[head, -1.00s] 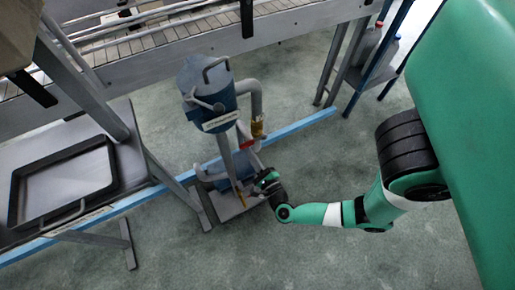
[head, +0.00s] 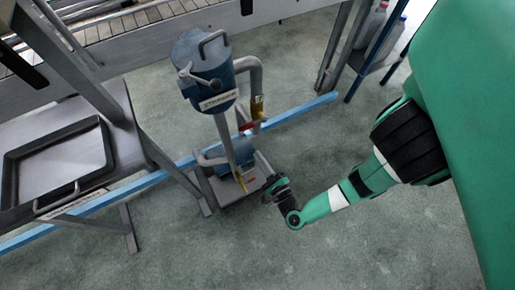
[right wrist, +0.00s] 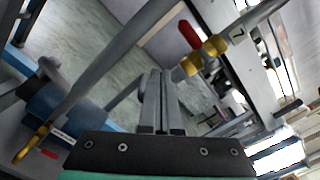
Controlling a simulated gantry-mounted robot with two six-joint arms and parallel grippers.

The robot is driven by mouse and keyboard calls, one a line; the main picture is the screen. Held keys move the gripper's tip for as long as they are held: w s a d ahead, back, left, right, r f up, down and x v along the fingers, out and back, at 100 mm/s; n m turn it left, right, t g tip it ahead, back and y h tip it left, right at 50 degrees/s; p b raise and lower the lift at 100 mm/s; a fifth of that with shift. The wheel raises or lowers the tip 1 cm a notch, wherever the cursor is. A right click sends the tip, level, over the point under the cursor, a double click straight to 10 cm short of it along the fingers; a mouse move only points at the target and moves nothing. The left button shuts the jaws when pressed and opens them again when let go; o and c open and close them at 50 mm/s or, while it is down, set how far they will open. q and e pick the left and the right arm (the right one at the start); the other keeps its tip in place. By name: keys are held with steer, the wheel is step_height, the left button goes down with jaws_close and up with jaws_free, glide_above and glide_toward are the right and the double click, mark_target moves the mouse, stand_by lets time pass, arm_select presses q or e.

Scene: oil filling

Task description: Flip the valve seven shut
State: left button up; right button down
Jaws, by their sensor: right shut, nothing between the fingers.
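Valve seven has brass-yellow fittings (head: 257,106) on a grey pipe beside the blue-topped filter unit (head: 203,65). Its red lever (head: 246,127) sticks out to the left, roughly crosswise to the pipe. In the right wrist view the red lever (right wrist: 190,35) stands off the yellow fittings (right wrist: 205,56), next to a label "7" on the pipe. My right gripper (head: 270,188) is below and slightly right of the lever, apart from it. In the right wrist view its fingers (right wrist: 159,92) are shut and empty. My left gripper is not in view.
A yellow-tipped lever (head: 243,185) is on the unit's base (head: 262,168). A bench with a dark tray (head: 104,150) stands left, and a conveyor (head: 125,30) runs behind. A blue floor rail (head: 300,108) passes behind the unit. The floor (head: 340,240) at front right is clear.

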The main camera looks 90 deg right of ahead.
steer(key=shift+v, duration=2)
